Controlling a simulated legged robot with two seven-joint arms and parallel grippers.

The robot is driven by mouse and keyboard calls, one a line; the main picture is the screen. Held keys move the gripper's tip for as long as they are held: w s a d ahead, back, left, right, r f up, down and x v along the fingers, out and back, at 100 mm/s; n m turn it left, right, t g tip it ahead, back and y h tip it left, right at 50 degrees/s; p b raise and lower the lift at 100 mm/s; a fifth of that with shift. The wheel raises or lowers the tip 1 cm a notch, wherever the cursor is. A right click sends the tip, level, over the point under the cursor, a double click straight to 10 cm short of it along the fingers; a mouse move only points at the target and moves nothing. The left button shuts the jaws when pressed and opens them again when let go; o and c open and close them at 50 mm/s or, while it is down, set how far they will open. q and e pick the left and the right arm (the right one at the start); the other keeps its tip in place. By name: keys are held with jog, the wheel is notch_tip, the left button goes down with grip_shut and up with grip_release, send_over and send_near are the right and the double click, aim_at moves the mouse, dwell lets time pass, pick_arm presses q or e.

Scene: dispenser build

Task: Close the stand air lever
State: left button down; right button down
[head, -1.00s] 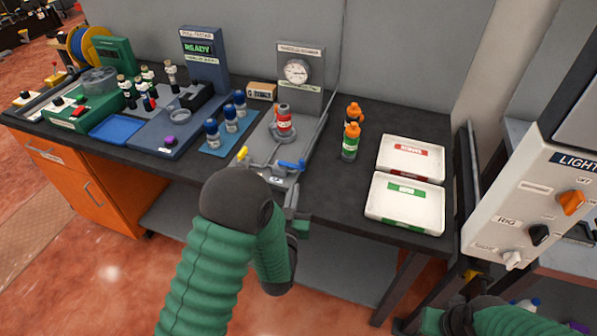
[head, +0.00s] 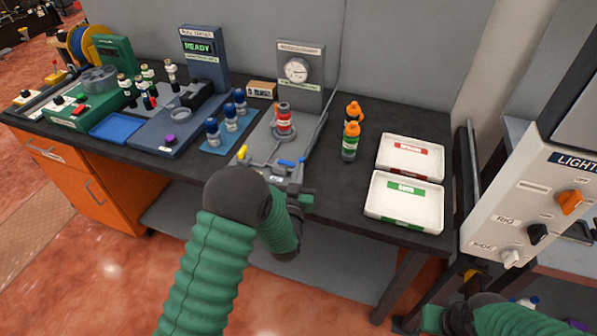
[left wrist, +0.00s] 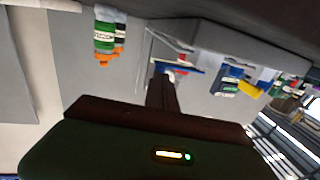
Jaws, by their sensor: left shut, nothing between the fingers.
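The grey stand (head: 300,75) has a round gauge on its back panel and a red-labelled bottle (head: 284,122) on its base. At its front edge are a yellow lever (head: 242,153) and a blue lever (head: 286,163); I cannot read which is labelled air. My left gripper (head: 306,197) is shut and empty, just in front of and below the blue lever. In the left wrist view, the shut fingers (left wrist: 163,82) point at the blue lever (left wrist: 182,67), with the yellow lever (left wrist: 248,86) to the right; contact is unclear. My right gripper (head: 432,320) is partly visible at the bottom right.
Orange-capped bottles (head: 351,140) and two white trays (head: 405,200) stand right of the stand. Blue-capped vials (head: 230,118) stand on a mat to its left. A switch panel (head: 530,215) is at the far right. The bench front edge lies below the stand.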

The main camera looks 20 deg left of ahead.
pick_arm(q)
jog(key=shift+w+d+b, duration=0.25)
jog(key=shift+d+b, duration=0.05)
jog(key=shift+d, duration=0.15)
jog(key=shift+w+d+b, duration=0.2)
jog(key=shift+w+b, duration=0.25)
jog(key=shift+w, duration=0.05)
jog(key=shift+w+f+b, duration=0.1)
jog(key=shift+w+b, duration=0.85)
jog(key=shift+w, duration=0.25)
jog(key=shift+w+b, duration=0.55)
jog(key=shift+w, duration=0.2)
jog(key=shift+w+a+b, duration=0.1)
jog(key=shift+w+b, duration=0.2)
jog(key=shift+w, duration=0.2)
